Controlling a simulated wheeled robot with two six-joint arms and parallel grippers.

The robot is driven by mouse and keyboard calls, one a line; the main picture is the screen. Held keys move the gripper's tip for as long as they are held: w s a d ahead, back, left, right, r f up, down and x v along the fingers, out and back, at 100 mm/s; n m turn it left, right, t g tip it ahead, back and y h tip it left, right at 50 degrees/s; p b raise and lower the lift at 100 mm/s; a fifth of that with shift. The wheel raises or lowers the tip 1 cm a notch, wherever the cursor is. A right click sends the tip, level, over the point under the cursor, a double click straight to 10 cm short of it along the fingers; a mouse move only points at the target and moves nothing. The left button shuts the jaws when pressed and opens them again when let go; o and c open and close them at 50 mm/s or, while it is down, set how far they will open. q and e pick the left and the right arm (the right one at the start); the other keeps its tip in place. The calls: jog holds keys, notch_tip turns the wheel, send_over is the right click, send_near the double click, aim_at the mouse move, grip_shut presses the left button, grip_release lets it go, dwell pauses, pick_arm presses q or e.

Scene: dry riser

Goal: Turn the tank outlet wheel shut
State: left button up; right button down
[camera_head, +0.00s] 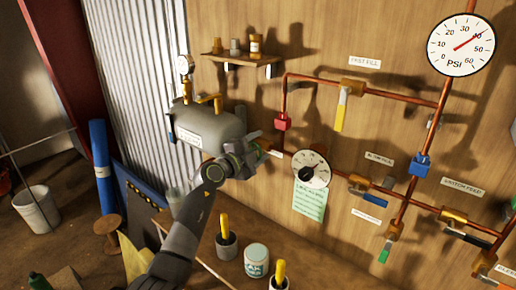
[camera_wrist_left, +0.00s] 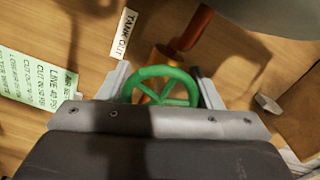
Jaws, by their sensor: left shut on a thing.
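The tank outlet wheel is a green spoked wheel (camera_wrist_left: 163,86) on a brass valve, centred between my left fingers in the left wrist view. A "TANK OUT" label (camera_wrist_left: 124,34) is on the wooden wall beside it. In the head view my left gripper (camera_head: 250,150) is at the right end of the grey tank (camera_head: 212,127) and covers most of the wheel. My left gripper (camera_wrist_left: 163,75) is shut on the wheel's rim, one finger on each side. My right gripper is in neither view.
Copper pipes (camera_head: 360,84) with several coloured valves run along the wall to the right. A dial (camera_head: 310,169) with a green note (camera_head: 310,201) is close to the right of my left gripper. A small shelf (camera_head: 240,60) is above the tank. Pots stand below.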

pick_arm(q)
jog(key=m+p, duration=0.1)
jog(key=m, duration=0.2)
jog(key=shift+p, duration=0.35)
jog(key=shift+m+p, duration=0.4)
jog(key=shift+m, duration=1.4)
jog(key=shift+f, duration=0.1)
jog(key=o, duration=1)
jog(key=shift+c, duration=0.2)
jog(key=shift+s+a, duration=0.1)
